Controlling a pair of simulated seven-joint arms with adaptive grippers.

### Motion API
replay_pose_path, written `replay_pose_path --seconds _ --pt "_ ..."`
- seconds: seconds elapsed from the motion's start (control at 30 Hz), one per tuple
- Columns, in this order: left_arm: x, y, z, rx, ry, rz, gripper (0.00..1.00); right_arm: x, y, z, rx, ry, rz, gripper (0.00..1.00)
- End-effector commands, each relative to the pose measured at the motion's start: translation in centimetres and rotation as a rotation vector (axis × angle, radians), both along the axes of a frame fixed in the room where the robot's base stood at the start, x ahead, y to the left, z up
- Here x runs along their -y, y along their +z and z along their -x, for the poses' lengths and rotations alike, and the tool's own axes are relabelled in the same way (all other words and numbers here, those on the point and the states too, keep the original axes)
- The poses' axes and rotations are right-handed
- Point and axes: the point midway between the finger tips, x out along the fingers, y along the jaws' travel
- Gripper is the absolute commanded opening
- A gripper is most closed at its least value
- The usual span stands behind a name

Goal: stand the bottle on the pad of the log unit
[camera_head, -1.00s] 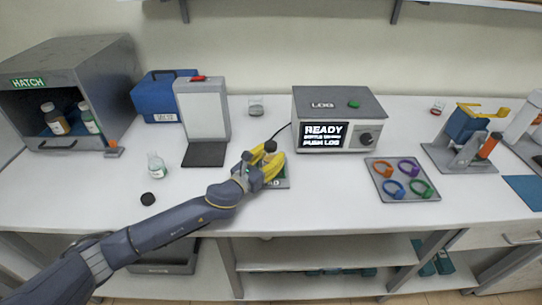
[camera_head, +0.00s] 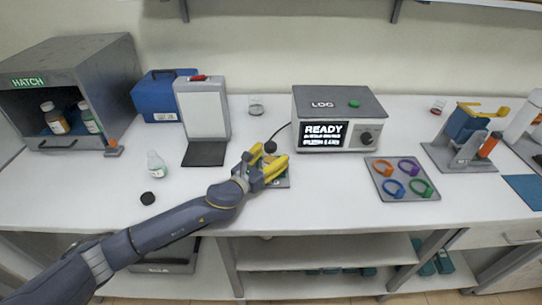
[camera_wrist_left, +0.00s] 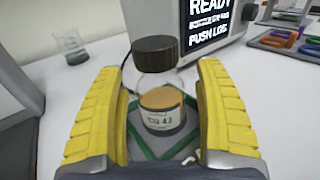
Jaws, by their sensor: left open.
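The bottle is clear, with a black cap (camera_head: 271,147), amber liquid and a white label. It stands upright on the pad (camera_head: 284,184) in front of the log unit (camera_head: 338,105). In the left wrist view the bottle (camera_wrist_left: 162,108) is in the middle, on the pad (camera_wrist_left: 143,146) with green corner marks. My left gripper (camera_head: 267,157) has its yellow fingers open on either side of the bottle, with gaps showing in the left wrist view. The fingers hide part of the bottle in the head view. The log unit's screen reads READY. My right gripper is out of view.
A white-capless bottle (camera_head: 157,165) and a loose black cap (camera_head: 148,198) are to the left. A grey tray of coloured rings (camera_head: 403,180) is to the right. A glass beaker (camera_head: 256,106) stands behind. The bench front between pad and tray is clear.

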Motion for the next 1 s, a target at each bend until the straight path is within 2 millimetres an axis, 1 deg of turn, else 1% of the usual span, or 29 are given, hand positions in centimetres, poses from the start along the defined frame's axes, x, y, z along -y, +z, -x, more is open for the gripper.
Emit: replay_pose_path --seconds 0.03,0.17,0.5,0.7,0.83,1.0 --pt "0.0 0.3 0.0 0.001 -0.001 0.0 0.71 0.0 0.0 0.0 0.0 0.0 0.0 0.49" --pt "-0.9 0.1 1.1 0.0 0.001 -0.002 0.71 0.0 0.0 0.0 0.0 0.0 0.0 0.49" --pt "-4.4 0.1 5.9 -0.002 0.001 -0.001 0.71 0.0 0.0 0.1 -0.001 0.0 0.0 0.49" --pt "-6.0 0.2 8.1 0.0 0.0 -0.001 0.71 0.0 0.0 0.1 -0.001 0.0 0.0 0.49" --pt "-6.6 0.1 9.1 -0.001 0.0 -0.001 0.71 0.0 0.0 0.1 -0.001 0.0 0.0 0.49" --pt "-7.0 0.2 9.6 0.001 0.0 -0.001 0.71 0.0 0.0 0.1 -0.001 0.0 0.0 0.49"
